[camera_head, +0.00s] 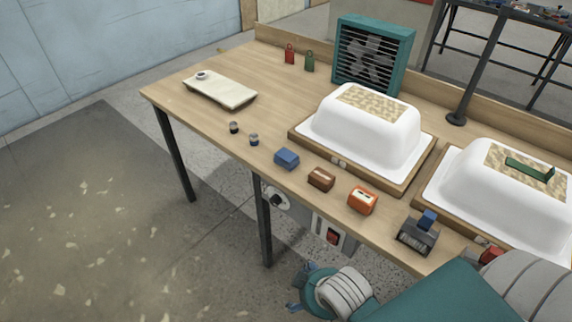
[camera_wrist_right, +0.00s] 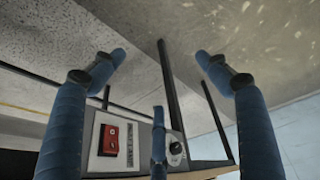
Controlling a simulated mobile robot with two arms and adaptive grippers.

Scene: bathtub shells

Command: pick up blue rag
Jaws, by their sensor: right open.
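The blue rag (camera_head: 287,158) is a small folded blue block near the front edge of the wooden table in the head view. The right wrist view shows the table's underside and no rag. My left gripper is not in view.
A brown block (camera_head: 321,179), an orange block (camera_head: 362,199) and a grey tool (camera_head: 417,236) line the front edge right of the rag. A white tub shell (camera_head: 365,132) stands behind. A switch box (camera_wrist_right: 113,139) hangs under the table.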

